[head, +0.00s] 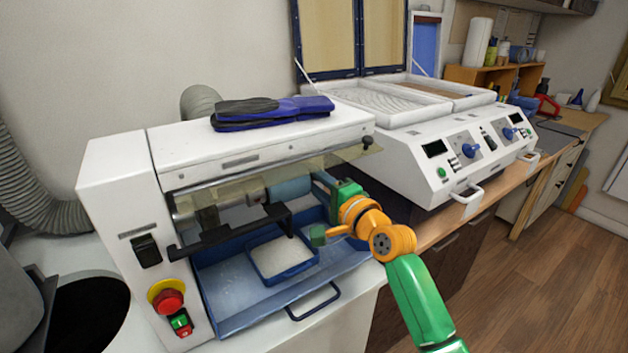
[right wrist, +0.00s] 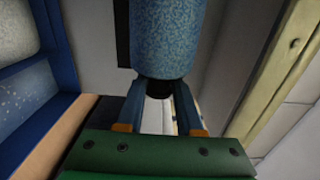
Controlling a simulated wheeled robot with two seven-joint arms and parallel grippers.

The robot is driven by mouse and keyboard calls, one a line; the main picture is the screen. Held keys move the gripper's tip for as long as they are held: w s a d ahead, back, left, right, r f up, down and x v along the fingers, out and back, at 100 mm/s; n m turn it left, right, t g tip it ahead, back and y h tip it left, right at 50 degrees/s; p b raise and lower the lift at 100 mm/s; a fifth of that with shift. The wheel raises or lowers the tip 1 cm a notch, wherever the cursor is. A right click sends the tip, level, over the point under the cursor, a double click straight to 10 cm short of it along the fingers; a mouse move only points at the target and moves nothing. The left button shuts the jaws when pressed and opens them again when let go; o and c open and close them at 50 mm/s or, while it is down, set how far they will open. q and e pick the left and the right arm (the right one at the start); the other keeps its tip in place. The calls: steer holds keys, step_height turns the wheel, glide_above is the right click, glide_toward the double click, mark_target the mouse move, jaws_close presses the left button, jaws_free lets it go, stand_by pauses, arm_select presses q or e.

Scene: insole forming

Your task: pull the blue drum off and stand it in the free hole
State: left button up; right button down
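The blue drum (head: 291,188) sits level on the end of the metal roller (head: 228,206) inside the white machine. It fills the top middle of the right wrist view (right wrist: 165,38), speckled blue with a dark stub (right wrist: 160,89) at its near end. My right gripper (head: 322,187) is at the drum's right end. In the right wrist view its two fingers (right wrist: 161,90) lie on either side of the stub; whether they press on it I cannot tell. My left gripper is not in view. I cannot make out a free hole for the drum.
A blue tray (head: 235,318) with a smaller pan (head: 283,262) lies below the roller. A black bar (head: 225,238) runs in front of it. Dark blue insoles (head: 270,112) lie on the machine (head: 125,190). A white control unit (head: 440,165) stands close at the right.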

steer(key=w+d+b, duration=0.1)
steer(key=d+b, duration=0.1)
steer(key=w+d+b, duration=0.2)
steer(key=b, duration=0.1)
steer(key=shift+w+d+b, duration=0.2)
steer(key=shift+d+b, duration=0.1)
stand_by(0.9)
steer(key=p+v, duration=0.6)
steer(key=v, duration=0.9)
steer(key=shift+p, duration=0.35)
steer(key=shift+s, duration=0.1)
